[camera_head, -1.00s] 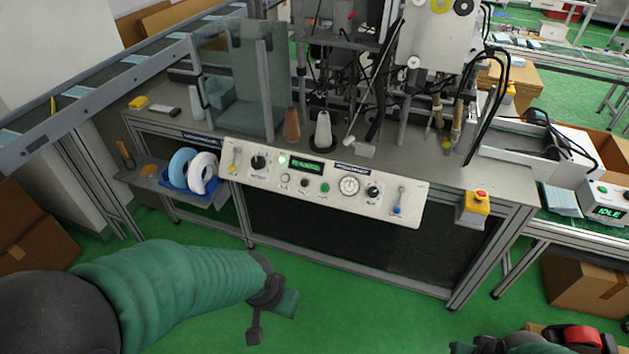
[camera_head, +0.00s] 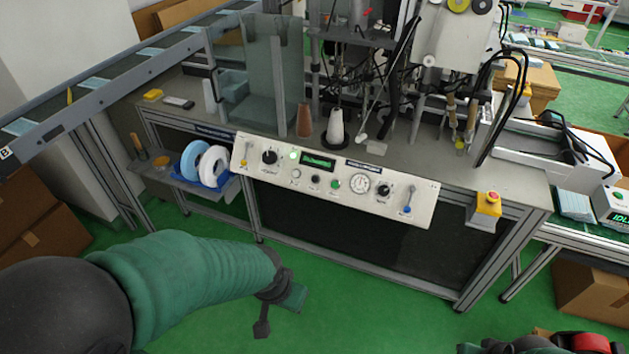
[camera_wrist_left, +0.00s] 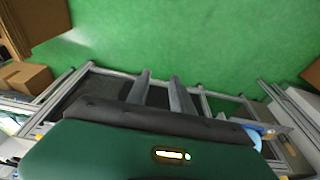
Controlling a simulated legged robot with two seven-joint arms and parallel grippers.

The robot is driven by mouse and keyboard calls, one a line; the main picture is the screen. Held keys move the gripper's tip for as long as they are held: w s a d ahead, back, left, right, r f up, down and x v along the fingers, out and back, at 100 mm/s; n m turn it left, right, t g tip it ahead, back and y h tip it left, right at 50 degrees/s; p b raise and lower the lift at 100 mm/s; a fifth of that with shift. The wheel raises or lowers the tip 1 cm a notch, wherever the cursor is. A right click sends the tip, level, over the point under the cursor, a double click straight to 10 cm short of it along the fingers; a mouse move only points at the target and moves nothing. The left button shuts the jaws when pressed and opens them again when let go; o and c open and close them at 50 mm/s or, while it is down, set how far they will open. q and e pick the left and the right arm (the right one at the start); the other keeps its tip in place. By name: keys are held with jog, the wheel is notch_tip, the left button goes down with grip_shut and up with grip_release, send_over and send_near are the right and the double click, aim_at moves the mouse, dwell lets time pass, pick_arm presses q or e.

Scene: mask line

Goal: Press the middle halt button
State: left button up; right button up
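A yellow box (camera_head: 482,214) with a round red button (camera_head: 491,197) on top is mounted at the front right corner of the machine bench. The sloped white control panel (camera_head: 420,206) carries a row of small buttons: pale (camera_head: 297,174), dark (camera_head: 315,179) and green (camera_head: 336,185). No button labels are readable. My left gripper (camera_head: 280,312) hangs in front of the bench, below the panel, touching nothing. Its two fingers stand apart and empty in the left wrist view (camera_wrist_left: 161,78). My right arm shows only partly at the bottom right; its fingers cannot be made out.
A conveyor (camera_head: 90,90) runs along the left. Cardboard boxes (camera_head: 588,290) stand at the lower right. The green floor before the bench is clear.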

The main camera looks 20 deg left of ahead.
pick_arm(q)
grip_shut()
dwell(1.4)
